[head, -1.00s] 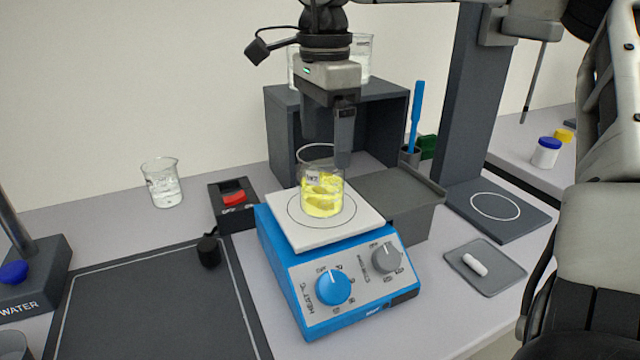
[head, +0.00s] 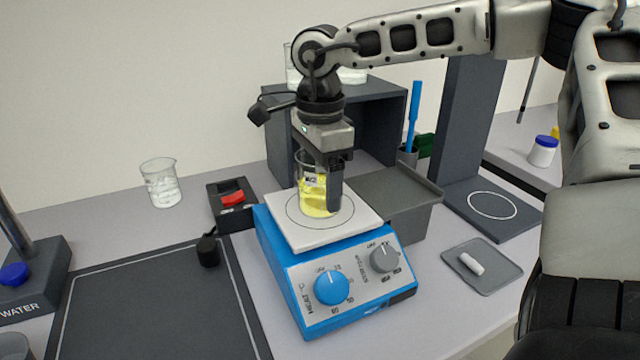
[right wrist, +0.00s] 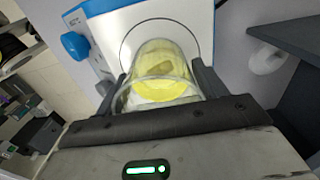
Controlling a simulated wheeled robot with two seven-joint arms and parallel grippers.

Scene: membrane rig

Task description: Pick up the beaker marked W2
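A glass beaker with yellow liquid (head: 312,190) stands upright on the white top of the blue hotplate; its label is partly covered and I cannot read it for sure. My right gripper (head: 325,195) is lowered over it from above, one dark finger in front of the glass. In the right wrist view the open fingers (right wrist: 160,85) stand on either side of the beaker (right wrist: 160,75), with slight gaps seeming to show. A clear beaker (head: 161,183) stands on the bench at left. More glass beakers (head: 352,76) sit on the dark shelf, partly hidden by my arm. My left gripper is out of view.
The hotplate (head: 345,290) has two knobs at its front. A grey box (head: 405,190) stands close on its right, and the dark shelf (head: 385,110) behind. A red-switch box (head: 232,205) is at left.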

